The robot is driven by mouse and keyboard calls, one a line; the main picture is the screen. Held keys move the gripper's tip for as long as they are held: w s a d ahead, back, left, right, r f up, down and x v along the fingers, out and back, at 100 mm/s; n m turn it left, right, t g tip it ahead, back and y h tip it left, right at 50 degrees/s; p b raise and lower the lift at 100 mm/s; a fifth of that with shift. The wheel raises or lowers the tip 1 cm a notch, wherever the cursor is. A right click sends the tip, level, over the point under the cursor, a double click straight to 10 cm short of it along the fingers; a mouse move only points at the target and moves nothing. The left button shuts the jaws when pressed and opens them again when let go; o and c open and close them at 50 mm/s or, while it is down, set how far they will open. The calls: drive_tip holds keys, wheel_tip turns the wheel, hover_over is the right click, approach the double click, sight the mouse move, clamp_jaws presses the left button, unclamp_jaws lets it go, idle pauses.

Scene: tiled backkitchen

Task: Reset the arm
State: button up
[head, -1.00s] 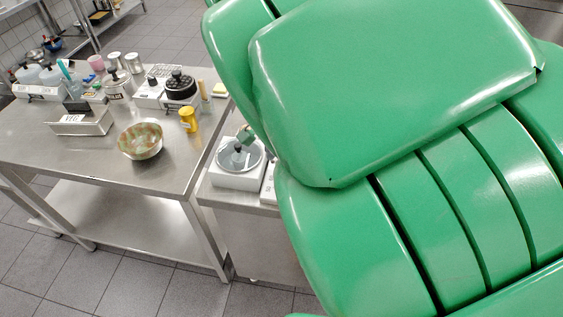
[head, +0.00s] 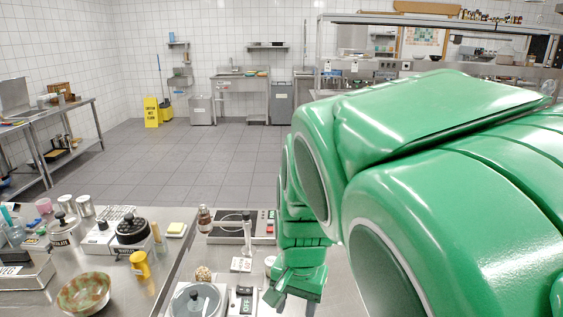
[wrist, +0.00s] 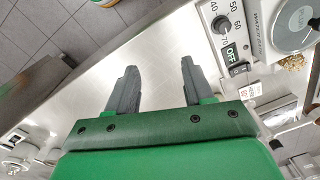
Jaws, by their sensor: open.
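My gripper shows in the wrist view (wrist: 157,88) with its two grey fingers spread apart and nothing between them. Below the fingers in that view is bare steel tabletop (wrist: 95,68). In the head view my green arm fills the right side, and its far end hangs over the counter beside the hotplate and the lidded pot. The fingertips are hard to make out there.
A lidded pot (head: 195,301) and a hotplate (head: 235,227) are close left of my arm. The tiled floor (head: 190,155) beyond is open.

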drive_tip(key=s+d+r+n+g, duration=0.1)
drive_tip(key=s+d+n, duration=0.1)
drive_tip(key=s+d, duration=0.4)
drive_tip(key=s+d+r+n, duration=0.1)
drive_tip(key=s+d, duration=0.5)
drive_tip(key=s, duration=0.6)
drive_tip(key=shift+d+n+g+h, duration=0.15)
drive_tip(key=shift+n+g+h, duration=0.2)
drive_tip(key=shift+n, duration=0.25)
drive_tip(key=shift+s, duration=0.1)
drive_tip(key=shift+r, duration=0.1)
idle(0.5)
